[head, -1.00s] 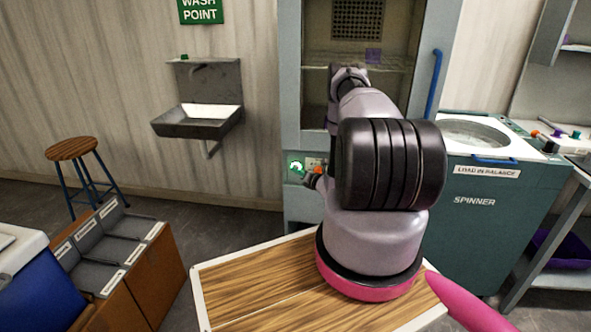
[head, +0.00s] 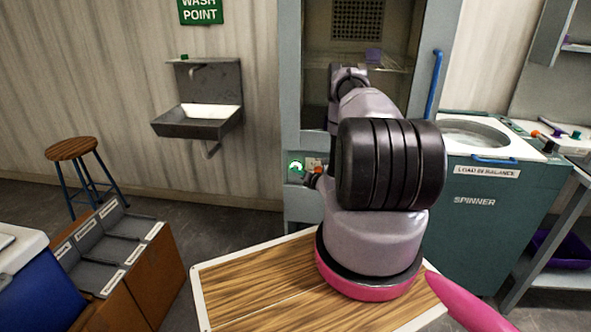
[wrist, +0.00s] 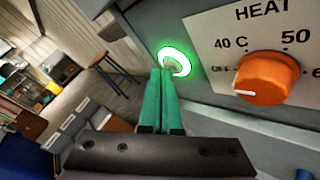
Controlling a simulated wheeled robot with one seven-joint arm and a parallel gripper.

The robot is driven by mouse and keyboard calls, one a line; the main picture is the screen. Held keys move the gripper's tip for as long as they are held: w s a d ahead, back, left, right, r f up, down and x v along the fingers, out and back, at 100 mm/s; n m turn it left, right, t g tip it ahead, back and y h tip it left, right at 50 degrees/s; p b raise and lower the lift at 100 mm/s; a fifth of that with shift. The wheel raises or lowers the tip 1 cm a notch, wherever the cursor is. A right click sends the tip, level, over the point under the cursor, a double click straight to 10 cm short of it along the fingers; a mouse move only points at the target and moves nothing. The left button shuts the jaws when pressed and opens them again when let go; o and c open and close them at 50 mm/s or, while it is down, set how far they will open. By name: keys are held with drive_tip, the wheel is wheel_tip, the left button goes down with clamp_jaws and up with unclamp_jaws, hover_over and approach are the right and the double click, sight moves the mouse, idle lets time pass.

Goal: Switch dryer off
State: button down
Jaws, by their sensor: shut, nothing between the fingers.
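The dryer (head: 291,80) is a tall grey-blue cabinet behind my arm. Its control panel carries a round button with a glowing green ring (wrist: 175,62), which also shows in the head view (head: 296,166). To its right is an orange heat knob (wrist: 266,78), its white mark turned to the left, near the OFF label. My gripper (wrist: 164,73) has its teal fingers pressed together and empty. Their tips overlap the lower left of the lit button; I cannot tell whether they touch it. In the head view my arm hides part of the dryer front.
A spinner (head: 490,215) stands to the right. A wall sink (head: 197,128) and stool (head: 72,149) are to the left. Open floor lies below the sink.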

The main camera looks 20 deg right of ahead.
drive_tip(key=shift+w+d, duration=0.2)
drive_tip(key=shift+w, duration=0.1)
drive_tip(key=shift+s, duration=0.15)
drive_tip(key=shift+s+a, duration=0.2)
idle(0.4)
drive_tip(key=s+a, duration=0.3)
drive_tip(key=s, duration=0.2)
drive_tip(key=shift+a, duration=0.2)
drive_tip(key=shift+r, duration=0.1)
idle(0.4)
